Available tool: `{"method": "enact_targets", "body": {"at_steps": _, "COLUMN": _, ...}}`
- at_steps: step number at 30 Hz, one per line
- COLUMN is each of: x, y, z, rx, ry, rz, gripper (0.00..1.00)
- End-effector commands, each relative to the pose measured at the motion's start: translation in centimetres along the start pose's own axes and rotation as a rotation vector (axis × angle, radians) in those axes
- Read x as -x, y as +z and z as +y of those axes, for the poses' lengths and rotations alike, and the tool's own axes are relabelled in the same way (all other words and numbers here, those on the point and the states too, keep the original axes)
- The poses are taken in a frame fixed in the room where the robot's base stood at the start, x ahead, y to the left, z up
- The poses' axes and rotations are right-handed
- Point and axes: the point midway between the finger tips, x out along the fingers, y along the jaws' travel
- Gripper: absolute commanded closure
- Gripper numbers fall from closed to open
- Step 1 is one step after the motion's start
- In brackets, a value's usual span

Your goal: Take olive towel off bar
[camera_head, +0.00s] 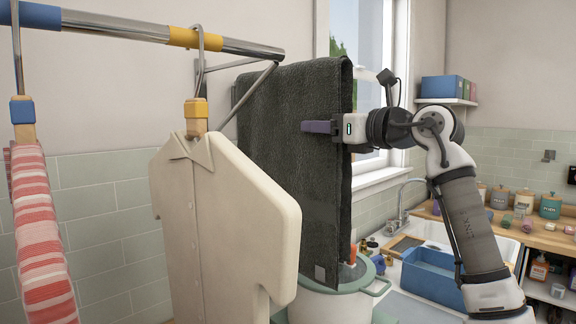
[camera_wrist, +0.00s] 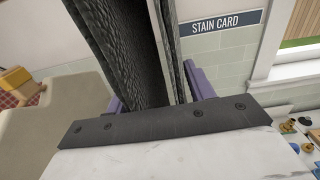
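The towel (camera_head: 290,150), dark grey-green in the pictures, hangs folded over the bar, and its top fold hides most of the bar there. My gripper (camera_head: 320,127) reaches in from the right at the towel's upper side edge. One purple finger lies across the near face; the far finger is hidden in the head view. In the wrist view the fingers (camera_wrist: 158,92) stand wide apart, one on each side of the towel (camera_wrist: 125,45). The hanging layers between them do not look pressed together. Whether the fingers touch the cloth is unclear.
A cream shirt (camera_head: 215,215) on a hanger and a red-striped cloth (camera_head: 42,230) hang left of the towel. A white pot (camera_head: 325,300) stands under it. A sink with a blue basin (camera_head: 440,272) and a window (camera_head: 372,70) are at the right.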

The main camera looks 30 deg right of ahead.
Motion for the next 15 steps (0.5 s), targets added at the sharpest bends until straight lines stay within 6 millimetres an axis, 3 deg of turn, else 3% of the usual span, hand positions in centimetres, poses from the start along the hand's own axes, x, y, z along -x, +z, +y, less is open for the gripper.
{"method": "enact_targets", "body": {"at_steps": 1, "x": 0.01, "y": 0.02, "z": 0.00, "rx": 0.000, "ry": 0.000, "rz": 0.000, "gripper": 0.55}}
{"method": "enact_targets", "body": {"at_steps": 11, "x": 0.03, "y": 0.04, "z": 0.01, "rx": 0.000, "ry": 0.000, "rz": 0.000, "gripper": 0.98}}
{"method": "enact_targets", "body": {"at_steps": 15, "x": 0.03, "y": 0.04, "z": 0.01, "rx": 0.001, "ry": 0.000, "rz": 0.000, "gripper": 1.00}}
